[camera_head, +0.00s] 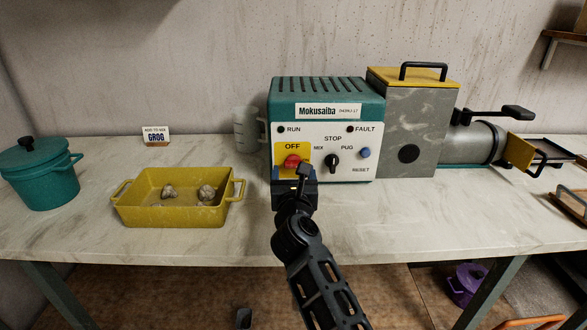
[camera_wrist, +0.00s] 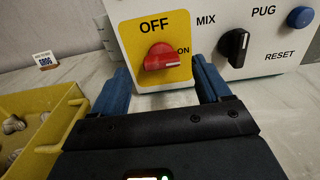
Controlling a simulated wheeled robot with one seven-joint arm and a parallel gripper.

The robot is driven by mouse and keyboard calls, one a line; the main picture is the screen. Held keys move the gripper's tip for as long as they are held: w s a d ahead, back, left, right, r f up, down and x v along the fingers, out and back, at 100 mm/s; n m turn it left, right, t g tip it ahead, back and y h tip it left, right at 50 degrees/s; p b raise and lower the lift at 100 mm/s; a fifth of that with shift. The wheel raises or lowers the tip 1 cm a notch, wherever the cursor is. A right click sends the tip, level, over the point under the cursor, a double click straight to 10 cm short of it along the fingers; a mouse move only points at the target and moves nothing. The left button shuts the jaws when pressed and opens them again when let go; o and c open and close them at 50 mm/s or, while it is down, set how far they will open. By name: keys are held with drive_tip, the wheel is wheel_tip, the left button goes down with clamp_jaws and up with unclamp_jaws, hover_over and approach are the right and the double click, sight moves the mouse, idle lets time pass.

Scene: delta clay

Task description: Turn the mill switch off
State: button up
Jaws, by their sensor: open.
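The mill's control box (camera_head: 325,90) is teal with a white front panel. Its red switch (camera_head: 292,161) sits on a yellow plate marked OFF above and ON at the right. In the wrist view the red switch (camera_wrist: 160,58) has its handle lying roughly level, with its right end towards ON. My gripper (camera_head: 294,174) is in front of the panel, low by the yellow plate, and partly hides it. In the wrist view my gripper's blue fingers (camera_wrist: 160,72) are apart, one on each side below the switch, with nothing between them. Contact with the switch is not visible.
A black MIX/PUG selector (camera_wrist: 233,47) and a blue RESET button (camera_head: 365,153) are right of the switch. A yellow tray (camera_head: 140,212) with lumps stands left, beside a teal pot (camera_head: 42,185). A grey hopper (camera_head: 408,115) adjoins the box. The front counter is clear.

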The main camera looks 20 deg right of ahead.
sight(294, 166)
drive_tip(key=shift+x, duration=1.85)
drive_tip(key=shift+d, duration=0.1)
drive_tip(key=shift+c, duration=0.3)
drive_tip(key=c, duration=1)
